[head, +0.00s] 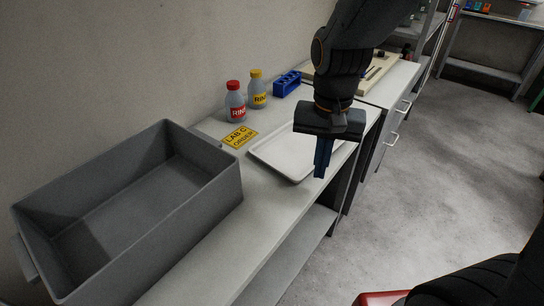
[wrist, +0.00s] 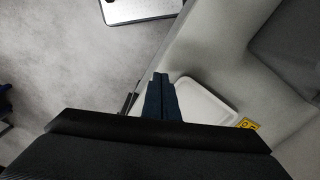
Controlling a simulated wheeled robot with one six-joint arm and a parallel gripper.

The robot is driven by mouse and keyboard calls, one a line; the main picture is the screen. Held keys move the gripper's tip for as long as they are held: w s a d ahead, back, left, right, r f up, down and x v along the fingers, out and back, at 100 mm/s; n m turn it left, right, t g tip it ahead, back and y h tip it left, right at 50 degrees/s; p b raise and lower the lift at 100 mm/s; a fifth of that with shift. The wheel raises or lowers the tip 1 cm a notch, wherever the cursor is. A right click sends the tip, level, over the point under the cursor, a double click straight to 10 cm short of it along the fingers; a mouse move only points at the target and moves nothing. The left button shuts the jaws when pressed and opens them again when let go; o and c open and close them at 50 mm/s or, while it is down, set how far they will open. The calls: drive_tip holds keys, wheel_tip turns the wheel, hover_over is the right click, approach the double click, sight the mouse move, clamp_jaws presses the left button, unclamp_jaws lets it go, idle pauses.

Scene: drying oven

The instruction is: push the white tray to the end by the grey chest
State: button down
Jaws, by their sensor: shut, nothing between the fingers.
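The white tray (head: 280,152) lies flat on the light worktop, between the grey open box and the drawer unit. It also shows in the wrist view (wrist: 205,102), right of my fingers. My gripper (head: 322,168) is shut and empty, pointing down at the tray's right front side in the head view. The fingers hide part of the tray there. In the wrist view my gripper (wrist: 160,80) overlaps the tray's left edge; I cannot tell whether it touches. A large grey open box (head: 190,222) stands at the worktop's left end. A grey drawer chest (head: 390,128) stands beyond the right end.
A yellow label (head: 240,137) lies beside the tray. A red-capped bottle (head: 235,103), a yellow-capped bottle (head: 257,90) and a blue rack (head: 287,84) stand along the wall. The worktop (head: 225,232) is bare between tray and box. Its front edge is close to my gripper.

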sight(273, 176)
drive_tip(key=w+a+r+m+p, duration=0.2)
drive_tip(key=a+r+m, duration=0.25)
drive_tip(key=a, duration=0.85)
wheel_tip(273, 176, down, 10)
drive_tip(key=shift+r+p, duration=0.1)
drive_tip(key=shift+p, duration=0.5)
drive_tip(key=shift+w+d+r+p, duration=0.2)
drive_tip(key=shift+w+d+p, duration=0.2)
drive_tip(key=shift+w+d, duration=0.85)
drive_tip(key=shift+w, duration=0.4)
drive_tip(key=shift+n, duration=0.25)
